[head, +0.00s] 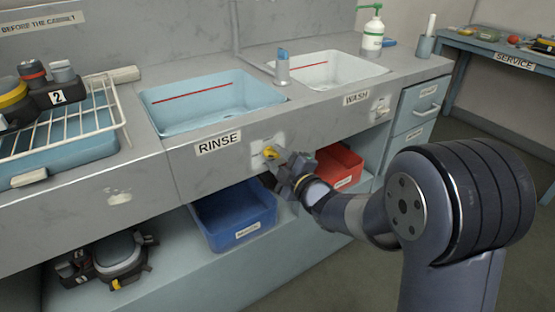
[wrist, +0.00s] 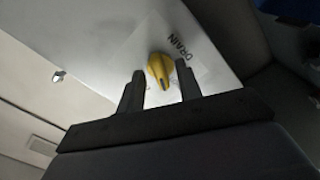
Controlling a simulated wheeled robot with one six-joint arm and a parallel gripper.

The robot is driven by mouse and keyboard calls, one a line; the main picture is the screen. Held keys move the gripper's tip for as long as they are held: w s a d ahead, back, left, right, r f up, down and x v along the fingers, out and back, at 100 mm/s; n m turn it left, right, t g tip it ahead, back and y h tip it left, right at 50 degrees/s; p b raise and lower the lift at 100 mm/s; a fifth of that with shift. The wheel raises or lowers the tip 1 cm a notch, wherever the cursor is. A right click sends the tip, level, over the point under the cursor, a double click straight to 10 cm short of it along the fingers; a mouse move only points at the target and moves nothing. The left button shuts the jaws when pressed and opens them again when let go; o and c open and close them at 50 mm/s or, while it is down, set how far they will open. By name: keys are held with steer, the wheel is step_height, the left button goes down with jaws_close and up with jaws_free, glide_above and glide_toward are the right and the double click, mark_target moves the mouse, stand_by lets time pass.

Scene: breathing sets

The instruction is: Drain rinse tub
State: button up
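The rinse tub (head: 218,97) is a light blue basin sunk in the grey counter, with a red line on its inner wall. I cannot tell whether it holds water. The yellow drain knob (head: 270,152) is on the counter front below it, right of the RINSE label (head: 219,142). In the wrist view the drain knob (wrist: 160,70) sits on a pale plate marked DRAIN. My gripper (head: 280,160) is at the knob. In the wrist view my gripper (wrist: 158,84) has its two dark fingers apart, one on each side of the knob, with gaps visible.
The white wash tub (head: 335,70) is to the right, with its own knob (head: 380,106) on the front. A blue bin (head: 235,217) and a red bin (head: 338,168) stand on the shelf below. A wire rack (head: 70,120) is at left.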

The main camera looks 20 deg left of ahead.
jaws_close()
steer(key=shift+f+b, duration=0.2)
steer(key=shift+b, duration=0.4)
steer(key=shift+n+b, duration=2.7)
steer(key=shift+b, duration=1.3)
steer(key=shift+r, duration=0.15)
